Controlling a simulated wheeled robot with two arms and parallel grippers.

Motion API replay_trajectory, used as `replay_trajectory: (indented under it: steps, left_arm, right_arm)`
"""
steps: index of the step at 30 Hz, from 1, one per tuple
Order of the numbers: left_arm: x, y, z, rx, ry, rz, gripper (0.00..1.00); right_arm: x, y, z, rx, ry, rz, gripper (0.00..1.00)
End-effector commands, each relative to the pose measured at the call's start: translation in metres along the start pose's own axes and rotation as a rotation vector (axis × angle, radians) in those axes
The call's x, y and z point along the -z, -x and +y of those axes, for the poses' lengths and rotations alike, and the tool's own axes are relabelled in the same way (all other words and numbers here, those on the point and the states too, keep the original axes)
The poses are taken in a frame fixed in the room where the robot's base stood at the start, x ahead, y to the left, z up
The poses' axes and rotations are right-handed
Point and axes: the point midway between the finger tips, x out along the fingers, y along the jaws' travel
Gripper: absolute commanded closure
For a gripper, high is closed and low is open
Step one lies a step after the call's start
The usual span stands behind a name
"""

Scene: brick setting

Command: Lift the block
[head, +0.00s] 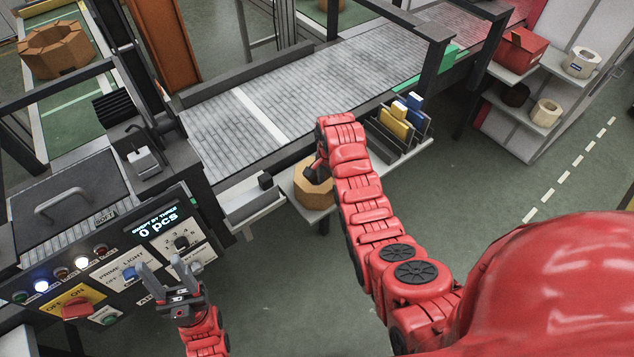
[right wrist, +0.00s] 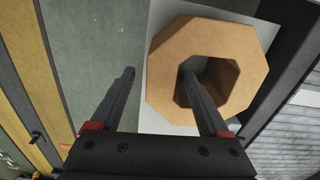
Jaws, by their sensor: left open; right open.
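A tan octagonal block with a hole through its middle (head: 313,194) sits on a pale low shelf at the front of the conveyor. It also fills much of the right wrist view (right wrist: 215,36). My right gripper (head: 317,170) is open at the block. In the right wrist view (right wrist: 158,70), one finger is left of the block and the other is over or inside its hole, with the block's near wall between them. I cannot tell whether either finger touches. My left gripper (head: 158,270) is open and empty before the control panel.
The control panel (head: 120,268) with buttons and knobs is at the lower left. The grey conveyor (head: 300,95) runs behind the block. A rack of blue and yellow folders (head: 405,122) stands right of my right arm. Another octagonal block (head: 55,50) lies at the far left.

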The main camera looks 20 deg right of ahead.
Motion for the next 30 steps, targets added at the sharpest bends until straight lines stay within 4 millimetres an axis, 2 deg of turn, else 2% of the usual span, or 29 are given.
replay_trajectory:
  steps: [1,4,12,22,30]
  left_arm:
    - [0.002,-0.01,-0.001,0.0,0.0,0.0,0.5]
    - [0.003,-0.019,-0.001,0.0,0.0,0.0,0.5]
    - [0.004,-0.024,-0.001,0.0,0.0,0.0,0.5]
    - [0.004,-0.024,-0.001,0.0,0.0,0.0,0.5]
    - [0.004,-0.024,-0.001,0.0,0.0,0.0,0.5]
  right_arm:
    - [-0.001,0.0,0.0,-0.003,0.0,-0.001,0.21]
    - [-0.002,-0.011,0.0,-0.004,0.0,-0.002,0.21]
    - [-0.001,-0.034,-0.001,0.0,0.0,0.0,0.21]
    - [-0.001,-0.037,-0.001,0.002,0.0,0.001,0.21]
    - [-0.001,-0.037,-0.001,0.002,0.0,0.001,0.7]
